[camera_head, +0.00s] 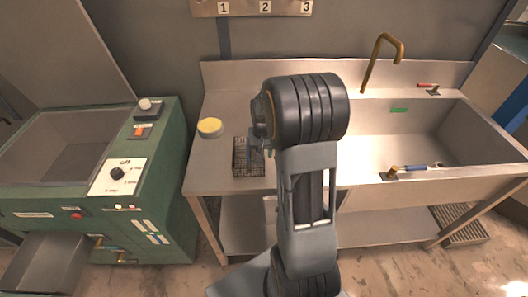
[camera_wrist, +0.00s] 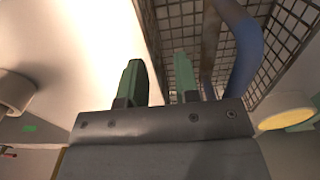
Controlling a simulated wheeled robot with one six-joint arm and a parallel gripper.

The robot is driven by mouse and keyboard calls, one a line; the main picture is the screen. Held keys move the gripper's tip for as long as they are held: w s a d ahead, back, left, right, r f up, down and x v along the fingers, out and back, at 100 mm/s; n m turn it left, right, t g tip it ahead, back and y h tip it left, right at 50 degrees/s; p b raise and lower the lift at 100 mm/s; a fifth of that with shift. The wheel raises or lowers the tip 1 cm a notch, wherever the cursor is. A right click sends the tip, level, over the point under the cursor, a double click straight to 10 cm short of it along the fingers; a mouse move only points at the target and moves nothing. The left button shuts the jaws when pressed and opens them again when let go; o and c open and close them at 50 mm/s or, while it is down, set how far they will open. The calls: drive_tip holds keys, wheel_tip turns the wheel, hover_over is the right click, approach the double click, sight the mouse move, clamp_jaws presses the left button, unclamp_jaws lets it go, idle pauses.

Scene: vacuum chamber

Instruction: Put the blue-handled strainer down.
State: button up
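The strainer's dark wire-mesh basket (camera_head: 248,157) rests on the metal counter, left of the sink; its handle is hidden behind my arm in the head view. In the wrist view the mesh (camera_wrist: 285,40) fills the upper right, and the curved blue handle (camera_wrist: 243,50) passes to the right of my right finger. My gripper (camera_wrist: 160,80) has two green fingers set apart, with no object visible between them. It is close beside the strainer. In the head view my wrist hides the fingertips almost wholly.
A yellow-topped round dish (camera_head: 209,127) stands on the counter (camera_head: 215,178) left of the basket. A green machine (camera_head: 150,180) stands left.

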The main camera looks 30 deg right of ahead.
drive_tip(key=shift+r, duration=0.1)
wheel_tip(320, 180, up, 11)
drive_tip(key=s+a+r+n+t, duration=0.1)
drive_tip(key=s+a+n+t, duration=0.2)
drive_tip(key=s+a, duration=1)
drive_tip(key=a+n, duration=0.2)
drive_tip(key=n, duration=0.1)
drive_tip(key=shift+s+t, duration=0.2)
drive_tip(key=shift+t, duration=0.2)
